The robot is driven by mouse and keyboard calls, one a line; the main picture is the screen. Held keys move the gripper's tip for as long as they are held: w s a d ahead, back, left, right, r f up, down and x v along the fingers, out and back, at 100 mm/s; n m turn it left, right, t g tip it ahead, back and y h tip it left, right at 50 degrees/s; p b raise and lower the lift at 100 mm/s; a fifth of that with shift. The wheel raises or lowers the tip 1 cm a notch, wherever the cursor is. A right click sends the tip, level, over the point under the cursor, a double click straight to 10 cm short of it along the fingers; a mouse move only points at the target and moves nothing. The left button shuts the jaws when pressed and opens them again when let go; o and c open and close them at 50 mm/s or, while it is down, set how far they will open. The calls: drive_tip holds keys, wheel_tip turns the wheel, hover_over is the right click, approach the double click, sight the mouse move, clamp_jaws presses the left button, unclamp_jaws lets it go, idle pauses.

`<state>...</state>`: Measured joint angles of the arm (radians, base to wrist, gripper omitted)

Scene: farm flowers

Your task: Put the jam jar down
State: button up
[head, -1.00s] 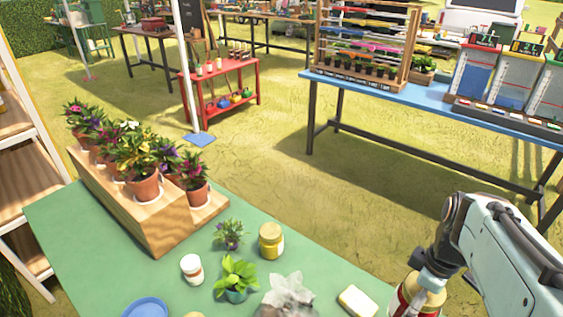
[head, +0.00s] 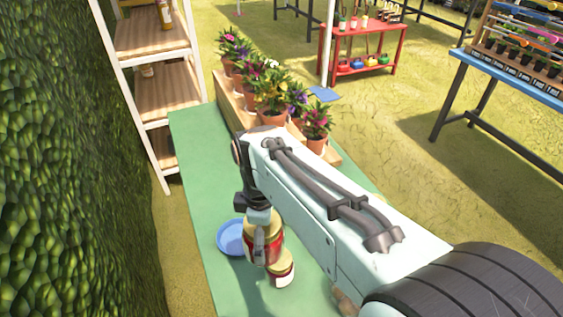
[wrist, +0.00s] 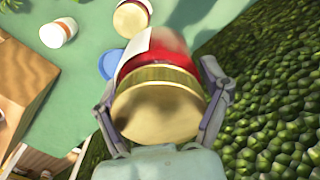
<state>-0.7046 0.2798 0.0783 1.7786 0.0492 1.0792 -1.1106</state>
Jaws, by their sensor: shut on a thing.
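My gripper (head: 262,240) is shut on the jam jar. The jar has a gold lid (wrist: 158,108) and a red body with a white label. In the head view the jar (head: 250,246) is over the green table, in front of the blue plate (head: 230,240). In the wrist view the fingers lie on both sides of the jar. Its base is hidden, so I cannot tell whether it touches the table (head: 200,180).
Another gold-and-red jar (head: 283,272) stands close to the held one. In the wrist view a white jar (wrist: 58,32) and a gold-topped jar (wrist: 132,18) are near. Potted flowers on a wooden stand fill the back. A hedge (head: 70,160) borders the left.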

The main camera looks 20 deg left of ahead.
drive_tip(key=shift+s+a, duration=0.5)
drive_tip(key=shift+a, duration=0.25)
drive_tip(key=f, duration=0.5)
drive_tip(key=shift+w+a+f, duration=0.15)
drive_tip(key=shift+w+a, duration=0.05)
drive_tip(key=shift+w, duration=0.1)
drive_tip(key=w+a+f, duration=0.4)
drive_tip(key=w+a, duration=0.2)
approach(242, 247)
drive_tip(key=shift+f, duration=1.05)
drive_tip(key=shift+f, duration=0.15)
drive_tip(key=shift+f, duration=0.4)
drive_tip(key=o, duration=1.2)
